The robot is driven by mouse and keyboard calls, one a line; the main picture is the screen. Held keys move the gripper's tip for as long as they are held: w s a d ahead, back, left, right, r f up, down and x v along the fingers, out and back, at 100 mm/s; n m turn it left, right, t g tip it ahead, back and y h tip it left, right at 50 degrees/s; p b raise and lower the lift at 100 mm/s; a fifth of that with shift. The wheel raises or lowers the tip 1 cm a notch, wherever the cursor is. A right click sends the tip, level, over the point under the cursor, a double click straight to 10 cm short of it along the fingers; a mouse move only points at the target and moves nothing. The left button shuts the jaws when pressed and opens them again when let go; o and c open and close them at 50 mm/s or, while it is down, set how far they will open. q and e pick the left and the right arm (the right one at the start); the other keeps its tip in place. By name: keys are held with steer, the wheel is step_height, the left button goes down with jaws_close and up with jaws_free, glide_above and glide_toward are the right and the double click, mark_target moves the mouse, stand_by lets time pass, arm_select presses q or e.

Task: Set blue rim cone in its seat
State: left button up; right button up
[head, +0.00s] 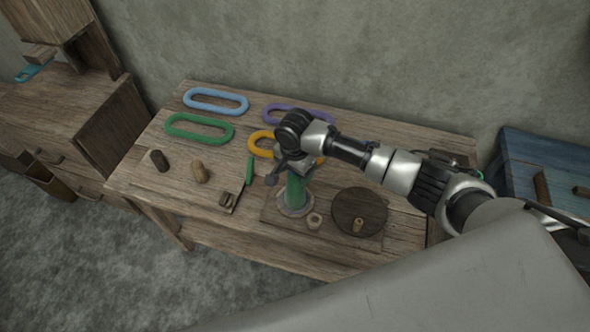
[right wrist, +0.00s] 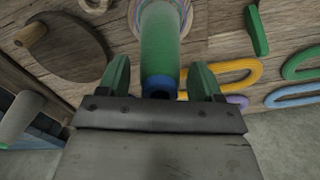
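The green cone with a blue rim (right wrist: 160,50) shows in the right wrist view, its blue-rimmed end toward my palm. In the head view the green cone (head: 295,188) stands upright on a pale round base (head: 295,207) on the table, its top hidden by my gripper. My right gripper (head: 291,165) is above the cone. In the right wrist view its two fingers (right wrist: 160,75) are spread on either side of the cone, with a gap visible on each side. My left gripper is not in view.
Blue (head: 216,100), green (head: 199,128), purple (head: 298,115) and yellow (head: 262,146) loops lie at the back of the table. A round wooden disc (head: 360,203) is right of the cone. A green-handled tool (head: 250,170) and brown pegs (head: 200,172) lie left.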

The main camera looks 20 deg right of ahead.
steer(key=shift+o, duration=0.9)
step_height(320, 180, up, 11)
steer(key=shift+b, duration=0.4)
steer(key=shift+f, duration=0.1)
